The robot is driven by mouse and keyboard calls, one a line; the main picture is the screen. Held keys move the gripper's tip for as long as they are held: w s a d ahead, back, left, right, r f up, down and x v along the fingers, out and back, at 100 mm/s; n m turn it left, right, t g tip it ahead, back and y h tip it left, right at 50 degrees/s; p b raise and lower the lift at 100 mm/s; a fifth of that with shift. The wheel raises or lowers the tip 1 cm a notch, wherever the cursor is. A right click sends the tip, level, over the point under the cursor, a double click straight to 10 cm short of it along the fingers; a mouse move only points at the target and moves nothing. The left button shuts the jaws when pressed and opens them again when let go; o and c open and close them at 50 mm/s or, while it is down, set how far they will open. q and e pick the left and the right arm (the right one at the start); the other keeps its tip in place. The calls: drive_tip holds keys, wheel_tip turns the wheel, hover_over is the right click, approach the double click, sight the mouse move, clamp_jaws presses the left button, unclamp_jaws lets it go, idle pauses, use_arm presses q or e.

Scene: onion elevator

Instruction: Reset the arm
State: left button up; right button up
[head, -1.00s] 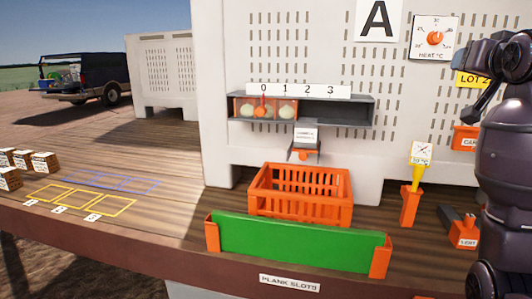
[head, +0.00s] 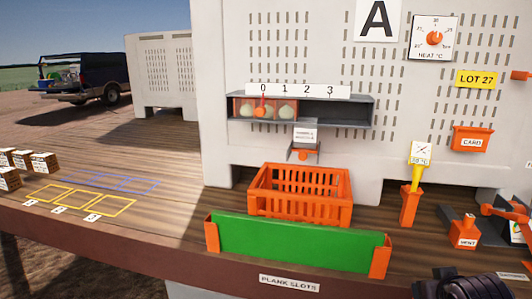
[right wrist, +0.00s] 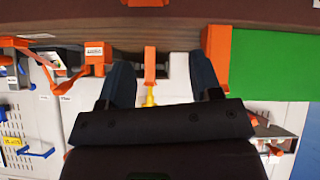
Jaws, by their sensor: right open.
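My right gripper (right wrist: 160,62) shows in the right wrist view with its two dark fingers spread and nothing held between them. The picture is upside down there. An orange post with a yellow top (right wrist: 150,70) appears between the fingers in that view, farther off. In the head view, a dark part of my right arm shows at the bottom right edge, and its fingers cannot be made out. My left gripper is in neither view.
An orange crate (head: 300,209) stands behind a green plank (head: 300,241) in orange holders. A gauge stand (head: 410,205), a vent box (head: 464,232) and other orange fixtures are at the right. A shelf (head: 345,110) hangs on the wall. Small boxes (head: 44,162) sit far left.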

drive_tip(key=s+a+f+g+y, duration=0.1)
drive_tip(key=s+a+f+g, duration=0.1)
drive_tip(key=s+f, duration=0.45)
drive_tip(key=s+a+f+n+g, duration=0.1)
drive_tip(key=s+a+f, duration=0.15)
drive_tip(key=s, duration=0.75)
drive_tip(key=s+a+f+g+y, duration=0.1)
drive_tip(key=s+a+f+g, duration=0.1)
drive_tip(key=s+f, duration=0.45)
drive_tip(key=w+f+t, duration=0.6)
drive_tip(key=f+t, duration=0.2)
drive_tip(key=shift+w+f+n, duration=0.25)
drive_tip(key=shift+w+n, duration=0.1)
drive_tip(key=shift+n, duration=0.05)
